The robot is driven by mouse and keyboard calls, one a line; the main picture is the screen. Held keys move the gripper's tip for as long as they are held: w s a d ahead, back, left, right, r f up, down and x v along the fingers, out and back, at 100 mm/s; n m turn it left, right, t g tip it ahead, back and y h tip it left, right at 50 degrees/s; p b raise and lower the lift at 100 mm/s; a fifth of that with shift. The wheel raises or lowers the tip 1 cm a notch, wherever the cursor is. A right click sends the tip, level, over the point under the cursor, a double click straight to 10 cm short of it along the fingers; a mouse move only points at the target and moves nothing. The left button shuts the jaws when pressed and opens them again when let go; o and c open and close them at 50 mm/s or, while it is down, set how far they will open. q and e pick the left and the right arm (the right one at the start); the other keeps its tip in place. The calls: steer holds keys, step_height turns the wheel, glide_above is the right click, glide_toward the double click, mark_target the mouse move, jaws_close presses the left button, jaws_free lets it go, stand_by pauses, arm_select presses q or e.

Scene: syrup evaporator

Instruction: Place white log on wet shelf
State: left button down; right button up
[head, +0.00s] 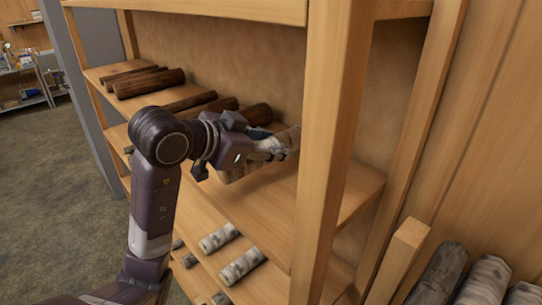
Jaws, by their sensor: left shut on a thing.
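My left gripper (268,152) reaches into the middle level of a wooden shelf unit. It is shut on a pale, whitish log (292,138), which is partly hidden by the fingers. The log is over the middle shelf board (272,205), close to the upright post; I cannot tell whether it touches the board. Other white logs (242,265) with dark patches lie on the lower shelf. No label shows which shelf is the wet one. My right gripper is out of view.
Brown logs (150,83) lie on the upper shelf, and more brown logs (258,114) lie on the middle one behind my arm. A thick wooden post (325,150) stands just right of the gripper. Dark and pale logs (480,280) are stacked at the lower right.

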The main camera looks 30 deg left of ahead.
arm_select(q)
steer(key=shift+s+f, duration=0.1)
steer(key=shift+f, duration=1.5)
steer(key=c, duration=1.4)
jaws_free()
steer(key=shift+c, duration=0.2)
steer(key=shift+o, duration=1.1)
steer(key=shift+d, duration=0.1)
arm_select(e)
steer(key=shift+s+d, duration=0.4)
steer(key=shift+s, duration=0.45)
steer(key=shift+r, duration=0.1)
